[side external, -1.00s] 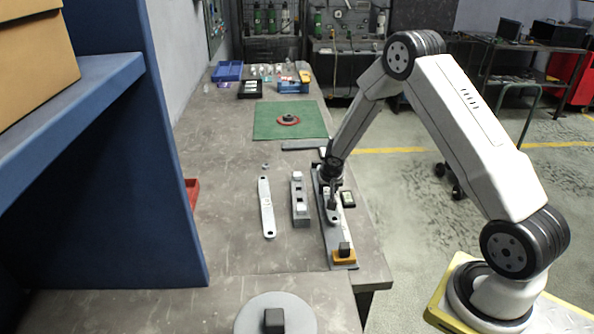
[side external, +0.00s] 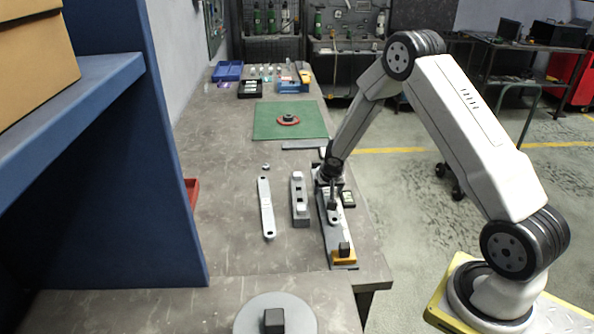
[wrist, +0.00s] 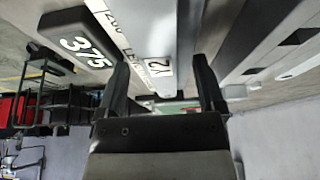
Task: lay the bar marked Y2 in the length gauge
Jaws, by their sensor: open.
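The pale bar marked Y2 (wrist: 150,30) runs between my fingers in the wrist view, its Y2 tag facing the camera. In the side view a pale bar end with a dark hole (side external: 334,217) shows just below my gripper (side external: 332,190), over the length gauge. The gauge (side external: 338,238) is a long grey rail with an orange stop block at its near end. My gripper, also in the wrist view (wrist: 162,85), is open, with one finger on each side of the bar. My wrist hides the bar's far part; whether it rests fully on the rail I cannot tell.
A dark block marked 375 (wrist: 78,42) is close beside one finger. A green mat (side external: 290,128) lies farther back. The left bench is mostly clear.

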